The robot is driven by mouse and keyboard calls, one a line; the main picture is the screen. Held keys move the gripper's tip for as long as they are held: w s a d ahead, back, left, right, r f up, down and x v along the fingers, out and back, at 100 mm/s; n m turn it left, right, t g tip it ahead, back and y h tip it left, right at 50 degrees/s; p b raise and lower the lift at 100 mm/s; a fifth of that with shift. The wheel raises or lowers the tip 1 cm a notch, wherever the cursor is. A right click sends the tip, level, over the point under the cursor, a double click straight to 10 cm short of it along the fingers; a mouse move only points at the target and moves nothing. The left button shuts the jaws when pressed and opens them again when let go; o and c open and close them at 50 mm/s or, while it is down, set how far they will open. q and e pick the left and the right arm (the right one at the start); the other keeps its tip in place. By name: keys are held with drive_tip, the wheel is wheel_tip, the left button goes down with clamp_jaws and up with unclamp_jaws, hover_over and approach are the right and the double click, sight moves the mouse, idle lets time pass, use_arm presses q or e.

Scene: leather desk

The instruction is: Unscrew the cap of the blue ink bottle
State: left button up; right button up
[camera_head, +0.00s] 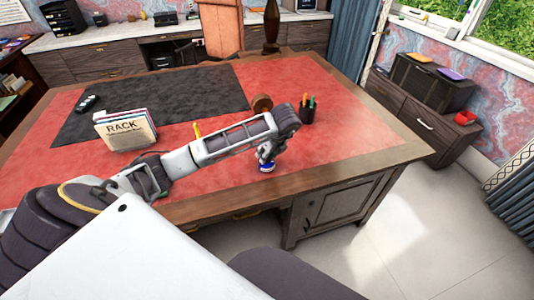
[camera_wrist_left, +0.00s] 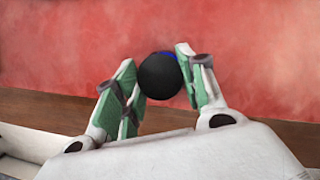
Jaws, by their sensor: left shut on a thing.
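The blue ink bottle (camera_head: 267,169) stands on the red leather desktop close to the front edge, below my left gripper (camera_head: 266,157). Only a blue and white part of it shows in the head view. In the left wrist view, the round black cap (camera_wrist_left: 160,77) sits between the two green-padded fingers of the left gripper (camera_wrist_left: 160,80), which is shut on it. A bit of blue (camera_wrist_left: 165,53) shows just past the cap. The cap hides most of the bottle there. My right gripper is in neither view.
A pen cup (camera_head: 307,114) stands right of my left forearm, with a brown round object (camera_head: 262,103) behind the forearm. A file rack (camera_head: 126,132) stands left on the desk, near a dark mat (camera_head: 170,95). The red desktop right of the bottle is clear.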

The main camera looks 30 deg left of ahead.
use_arm(q)
drive_tip(key=shift+f+n+g, duration=0.15)
drive_tip(key=shift+n+g, duration=0.15)
drive_tip(key=shift+n, duration=0.5)
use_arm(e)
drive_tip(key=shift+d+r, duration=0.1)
use_arm(q)
drive_tip(key=shift+d+n+g, duration=0.1)
drive_tip(key=shift+n+g, duration=0.2)
drive_tip(key=shift+n, duration=0.3)
drive_tip(key=shift+n+g+p, duration=0.3)
drive_tip(key=shift+n+p, duration=0.3)
drive_tip(key=shift+n, duration=0.1)
drive_tip(key=shift+w+n+p, duration=0.1)
drive_tip(key=shift+n+p, duration=0.4)
drive_tip(key=shift+p, duration=0.15)
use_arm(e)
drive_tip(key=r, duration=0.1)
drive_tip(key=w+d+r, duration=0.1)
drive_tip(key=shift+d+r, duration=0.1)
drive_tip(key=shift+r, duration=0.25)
